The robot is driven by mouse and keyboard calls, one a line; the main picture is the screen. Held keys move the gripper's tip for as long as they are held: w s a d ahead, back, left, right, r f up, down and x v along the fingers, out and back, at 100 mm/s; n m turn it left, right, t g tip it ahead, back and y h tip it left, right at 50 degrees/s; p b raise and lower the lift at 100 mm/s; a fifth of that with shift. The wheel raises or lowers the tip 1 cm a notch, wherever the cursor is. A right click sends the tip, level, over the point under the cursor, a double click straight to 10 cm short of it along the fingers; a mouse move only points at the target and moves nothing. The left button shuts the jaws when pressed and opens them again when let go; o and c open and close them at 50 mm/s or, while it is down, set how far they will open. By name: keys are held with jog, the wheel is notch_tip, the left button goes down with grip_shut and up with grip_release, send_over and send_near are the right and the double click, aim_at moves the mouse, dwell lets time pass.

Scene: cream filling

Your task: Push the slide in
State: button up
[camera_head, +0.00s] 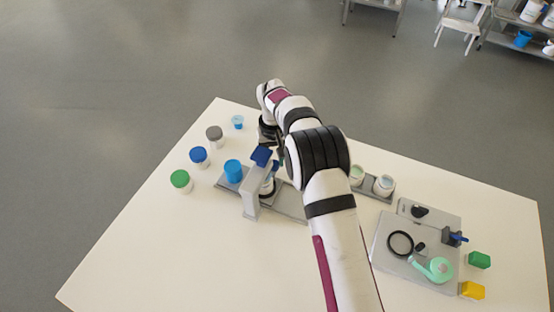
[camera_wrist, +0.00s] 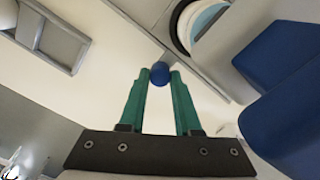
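The grey filling stand (camera_head: 250,200) is left of the table's middle, partly hidden by my arm. A blue block (camera_head: 261,156) is at its top, and large blue parts (camera_wrist: 290,118) fill the right of the wrist view. My gripper (camera_wrist: 160,72) has two green fingers, drawn close together. A round blue knob (camera_wrist: 159,68) sits at their tips and fills the narrow gap between them. The fingers appear shut on it. The slide's travel is hidden by my arm in the head view.
A blue cup (camera_head: 233,172) is beside the stand. Green-, blue- and grey-lidded jars (camera_head: 180,180) are at the left. A grey tray with two white jars (camera_head: 384,185) and a grey board with a mint tool (camera_head: 436,268) are at the right. The front left table is clear.

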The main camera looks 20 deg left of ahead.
jog(key=o, duration=0.5)
jog(key=shift+a, duration=0.2)
jog(key=shift+c, duration=0.2)
notch_tip(320, 180, up, 16)
jog(key=shift+d, duration=0.1)
jog(key=s+d+r+m, duration=0.2)
jog(key=s+d+r, duration=0.15)
jog(key=d, duration=0.35)
jog(key=s+d+r+m+y, duration=0.1)
jog(key=s+d+r+m, duration=0.2)
jog(key=d, duration=0.4)
jog(key=s+d+r+m, duration=0.2)
jog(key=s+d+r, duration=0.1)
jog(key=s+d, duration=0.3)
jog(key=s+d+f+m, duration=0.2)
jog(key=s+d+f, duration=0.1)
jog(key=s, duration=0.6)
jog(key=s+d+f+m, duration=0.3)
jog(key=s+d+f, duration=0.1)
jog(key=s, duration=0.4)
jog(key=shift+s+d+y, duration=0.4)
jog(key=shift+d, duration=0.35)
